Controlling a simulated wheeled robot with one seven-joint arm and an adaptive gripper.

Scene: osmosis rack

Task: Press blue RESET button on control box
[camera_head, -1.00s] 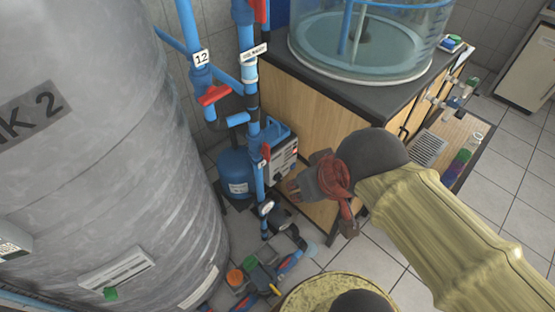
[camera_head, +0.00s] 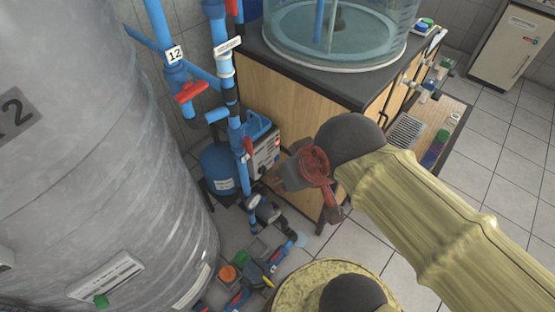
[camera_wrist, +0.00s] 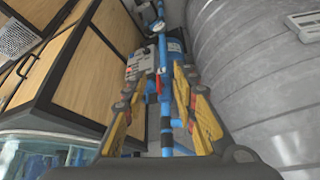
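The control box (camera_head: 263,152) is a pale grey box with small dark and red details, low beside the blue pressure vessel (camera_head: 222,168) and behind the blue pipes. It also shows in the wrist view (camera_wrist: 141,64), ahead of the fingers and slightly left of centre. I cannot make out a blue RESET button on it. My gripper (camera_head: 290,174) is in front of the wooden cabinet, to the right of the box in the head view. In the wrist view its two yellow fingers (camera_wrist: 160,84) are spread apart with nothing held between them; the blue pipe shows beyond them.
A large grey tank (camera_head: 110,150) fills the left. Blue vertical pipes (camera_head: 225,75) with red valve handles stand before the box. A wooden cabinet (camera_head: 285,105) carries a clear round vessel (camera_head: 335,40). Pipe fittings (camera_head: 240,275) lie low on the floor.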

